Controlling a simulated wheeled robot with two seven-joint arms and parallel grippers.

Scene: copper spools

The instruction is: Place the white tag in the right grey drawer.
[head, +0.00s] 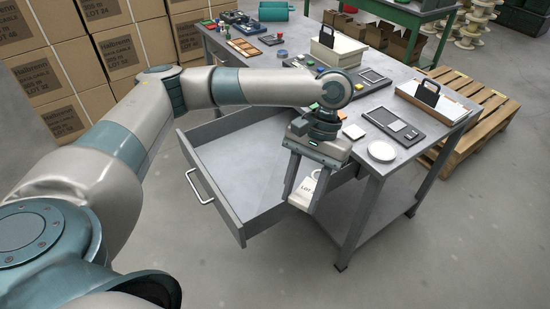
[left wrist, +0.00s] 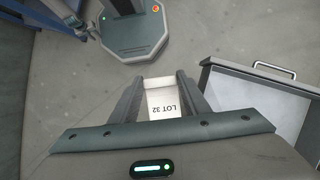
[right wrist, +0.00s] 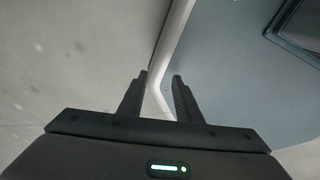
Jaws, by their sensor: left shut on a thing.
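The white tag (head: 305,185), printed "LOT 32" in the left wrist view (left wrist: 162,106), is between the fingers of my left gripper (head: 303,197), which is shut on it. The gripper points down and holds the tag in the air, close to the right side wall of the open drawer. The grey drawer (head: 235,158) is pulled out from under the workbench and its visible floor is bare. In the left wrist view the drawer (left wrist: 265,104) lies to the right of the tag. My right gripper (right wrist: 160,75) shows only in its wrist view, open with nothing between its fingers.
The grey workbench (head: 405,150) carries a white disc (head: 382,151), dark trays, small coloured parts and a clipboard-like box (head: 435,98). A wooden pallet (head: 490,110) stands to the right. Stacked cartons (head: 115,50) stand behind on the left. The floor in front is clear.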

